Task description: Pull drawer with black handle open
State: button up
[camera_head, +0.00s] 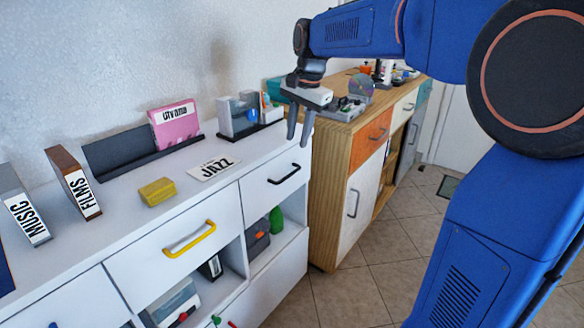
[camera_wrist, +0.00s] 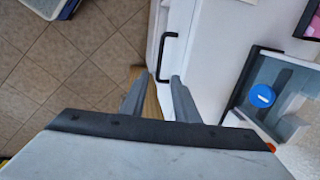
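The drawer with the black handle (camera_head: 264,187) is in the white cabinet, at its right end, and its front looks flush with the cabinet. Its black handle (camera_head: 284,175) is a bar on the front. My gripper (camera_head: 299,138) is above and slightly right of the handle, fingers pointing down, open and empty. In the wrist view the handle (camera_wrist: 165,55) lies just beyond the fingertips of my gripper (camera_wrist: 160,78), apart from them.
A neighbouring drawer has a yellow handle (camera_head: 189,239). The white top holds a JAZZ card (camera_head: 214,168), a yellow box (camera_head: 157,191) and a rack with a blue disc (camera_wrist: 262,96). A wooden cabinet (camera_head: 330,185) stands to the right. Tiled floor (camera_head: 335,300) in front is free.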

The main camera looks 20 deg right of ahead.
aim_at(291, 173)
jog(key=f, duration=0.4)
jog(key=w+a+f, duration=0.1)
jog(key=f, duration=0.6)
jog(key=shift+w+a+f, duration=0.15)
jog(key=shift+w+f, duration=0.15)
jog(key=shift+w, duration=0.1)
grip_shut()
